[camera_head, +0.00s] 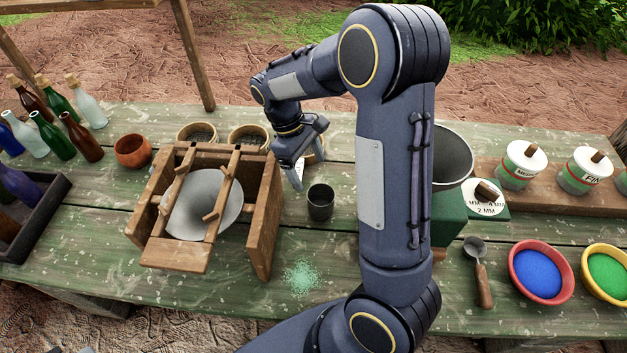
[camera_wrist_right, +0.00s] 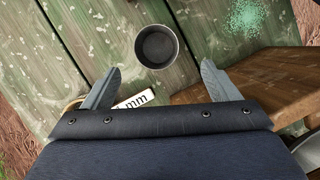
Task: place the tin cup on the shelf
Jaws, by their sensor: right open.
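The tin cup (camera_head: 320,203) is a small dark grey cup standing upright on the green plank table, just right of a wooden frame. In the right wrist view the cup (camera_wrist_right: 157,47) appears from above, empty, between and beyond the two fingertips. My right gripper (camera_head: 299,168) is open and empty, above and behind the cup in the head view; its fingers (camera_wrist_right: 160,74) are apart and do not hold the cup. A low wooden board (camera_head: 487,184) with jars stands at the right; I cannot tell whether it is the shelf. My left gripper is not clearly seen.
The wooden frame (camera_head: 265,218) with a pale round pan stands close left of the cup. Green powder (camera_head: 300,278) lies in front. A scoop (camera_head: 480,270) and colour bowls (camera_head: 541,272) are at right; bottles at left.

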